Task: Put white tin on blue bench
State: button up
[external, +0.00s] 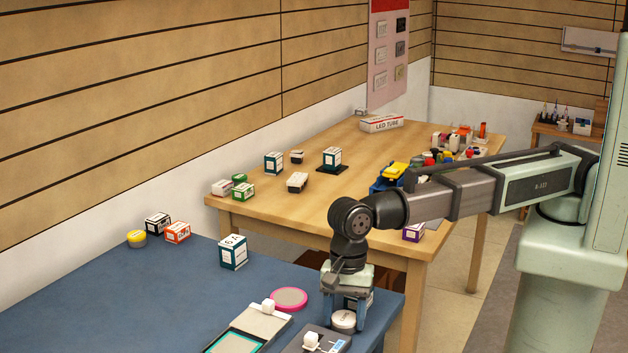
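The white tin (344,322) is a small round tin near the right front of the blue bench (140,290). I also cannot tell whether the tin rests on a surface or is held slightly up. Part of a box shows behind the fingers, mostly hidden.
A dark scale (330,340) lies just in front of the tin. A pink-rimmed disc (289,298) and a grey-and-teal device (247,332) lie to the left. A white-and-teal box (233,252) stands farther back. The bench's left middle is clear. A wooden table (270,215) stands behind.

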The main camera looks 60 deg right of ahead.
aim_at(346, 312)
jog(key=o, duration=0.4)
jog(key=r, duration=0.4)
jog(key=d+r, duration=0.1)
jog(key=r, duration=0.7)
jog(key=shift+w+d+r, duration=0.1)
jog(key=shift+w+d, duration=0.1)
